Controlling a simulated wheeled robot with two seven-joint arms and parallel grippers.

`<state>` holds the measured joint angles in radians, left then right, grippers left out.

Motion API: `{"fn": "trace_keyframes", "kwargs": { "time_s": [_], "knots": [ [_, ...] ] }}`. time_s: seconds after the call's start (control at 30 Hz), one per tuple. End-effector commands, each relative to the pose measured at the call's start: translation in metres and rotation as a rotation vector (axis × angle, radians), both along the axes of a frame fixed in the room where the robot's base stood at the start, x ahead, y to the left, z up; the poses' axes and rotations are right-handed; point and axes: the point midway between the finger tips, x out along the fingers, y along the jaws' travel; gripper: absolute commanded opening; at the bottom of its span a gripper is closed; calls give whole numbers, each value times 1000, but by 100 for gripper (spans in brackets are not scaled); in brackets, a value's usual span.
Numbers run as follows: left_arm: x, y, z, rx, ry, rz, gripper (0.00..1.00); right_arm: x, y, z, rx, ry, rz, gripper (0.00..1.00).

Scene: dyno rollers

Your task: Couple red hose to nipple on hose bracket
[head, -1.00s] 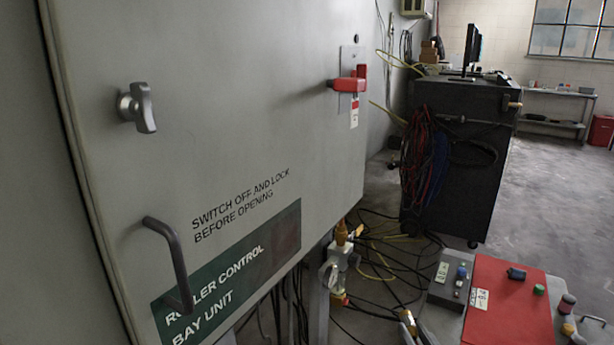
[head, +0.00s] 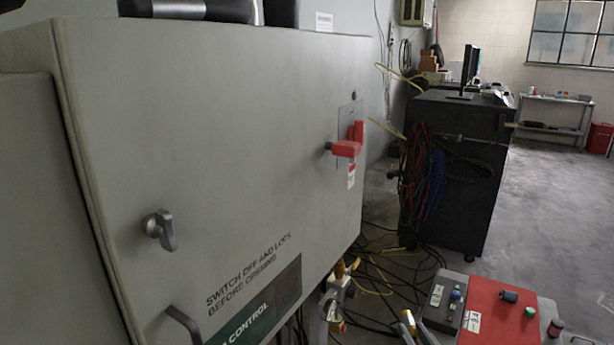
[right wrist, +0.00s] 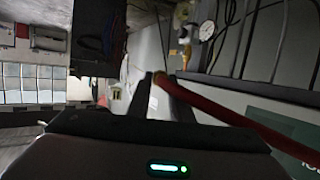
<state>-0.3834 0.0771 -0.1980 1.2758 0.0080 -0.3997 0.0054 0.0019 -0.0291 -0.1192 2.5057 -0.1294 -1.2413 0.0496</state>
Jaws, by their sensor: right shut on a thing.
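My right gripper (right wrist: 167,97) is shut on the hose near that end. In the head view only its tips (head: 412,328) show, at the bottom edge, with a yellowish piece at them. A fitting assembly with a brass piece on top (head: 340,268) stands left of the gripper, beside the grey cabinet, apart from it. The gauge (right wrist: 207,30) shows in the right wrist view. I cannot make out the nipple clearly. My left gripper is not in view.
The large grey cabinet (head: 230,130) with a red switch (head: 347,147) and handles fills the left. A red-topped control box (head: 498,308) with buttons stands at the lower right. Loose cables lie behind the fittings. A black cabinet (head: 455,165) stands farther back, with open floor to its right.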

Motion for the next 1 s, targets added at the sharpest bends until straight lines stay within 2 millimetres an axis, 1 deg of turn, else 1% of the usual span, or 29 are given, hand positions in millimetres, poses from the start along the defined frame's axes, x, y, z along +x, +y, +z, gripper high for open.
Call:
{"fn": "trace_keyframes", "kwargs": {
  "time_s": [0.03,0.1,0.8,1.0],
  "knots": [
    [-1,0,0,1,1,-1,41,0,0,4,0,0,0,0],
    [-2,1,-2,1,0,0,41,0,0,5,0,0,0,0],
    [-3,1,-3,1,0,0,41,0,0,4,0,-1,1,0],
    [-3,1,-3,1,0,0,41,0,6,5,-1,-1,35,0]
  ]
}}
